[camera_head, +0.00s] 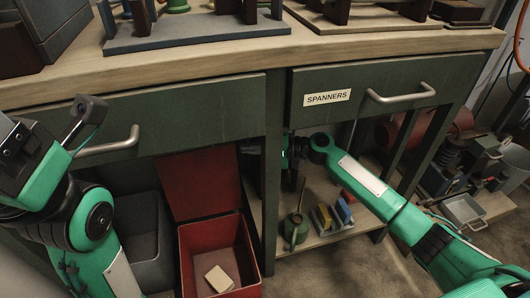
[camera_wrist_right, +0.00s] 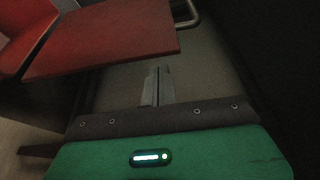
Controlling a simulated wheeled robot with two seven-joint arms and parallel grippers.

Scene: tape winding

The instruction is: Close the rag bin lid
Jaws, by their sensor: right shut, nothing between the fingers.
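The red rag bin (camera_head: 183,262) stands open under the bench. Its red lid (camera_head: 197,183) is raised at the back of the bin, and a pale block or folded rag (camera_head: 218,279) lies inside. My right arm reaches under the bench from the right. Its gripper (camera_head: 288,160) is partly hidden by the bench leg, to the right of the lid. In the right wrist view, the right gripper (camera_wrist_right: 158,86) has its fingers together and empty. A red panel of the bin (camera_wrist_right: 105,48) lies to their upper left, apart from them. My left arm is at the left, its jaw state unclear.
The bench leg (camera_head: 270,195) stands between bin and right arm. A dark grey bin (camera_head: 145,235) is left of the rag bin. An oil can (camera_head: 297,228) and small coloured items (camera_head: 335,215) sit on the low shelf. The drawer marked SPANNERS (camera_head: 365,95) is above.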

